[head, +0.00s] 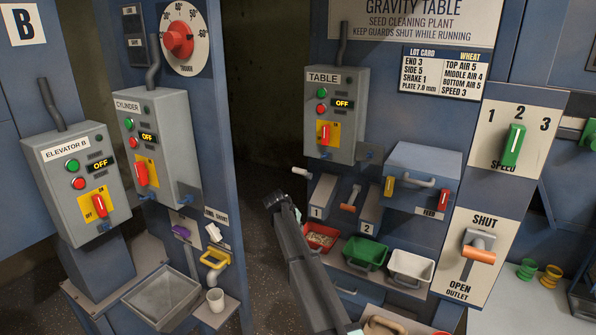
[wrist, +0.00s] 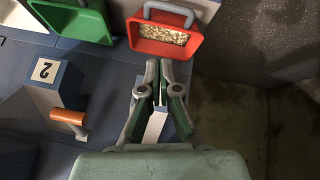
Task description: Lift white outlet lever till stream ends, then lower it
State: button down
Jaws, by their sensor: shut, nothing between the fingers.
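The white lever (head: 302,172) shows beside spout 1 (head: 319,198) on the gravity table in the head view. My gripper (wrist: 159,84) is shut and empty in the wrist view, close to spout 1. A pale, narrow surface (wrist: 156,126) shows behind the fingers; I cannot tell if it is the lever or part of the spout, or whether I touch it. The red tray (wrist: 166,47) holds pale grain beyond the fingertips. I cannot make out a falling stream. In the head view my dark arm hides part of the area below spout 1.
Spout 2 (head: 370,219) has an orange lever (head: 350,198). A green tray (head: 365,253) and a white tray (head: 411,267) stand right of the red one. The large outlet handle (head: 480,254) is on the right panel. Open floor lies left of the table.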

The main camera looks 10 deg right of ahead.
jog(key=w+a+r+m+t, duration=0.1)
jog(key=w+r, duration=0.3)
jog(key=r, duration=0.2)
jog(key=w+a+r+t, duration=0.1)
jog(key=w+r, duration=0.2)
jog(key=r, duration=0.3)
jog(key=m+t+h+b, duration=0.1)
jog(key=m, duration=0.1)
send_near(298, 169)
jog(key=w+d+f+p, duration=0.1)
jog(key=w, duration=0.1)
jog(key=w+d+f, duration=0.1)
jog(key=w+d+f+p, duration=0.1)
jog(key=w+d, duration=0.1)
jog(key=shift+w+p, duration=0.3)
jog(key=shift+w+d+f, duration=0.1)
jog(key=shift+w+f, duration=0.1)
jog(key=shift+f, duration=0.2)
jog(key=shift+f, duration=0.15)
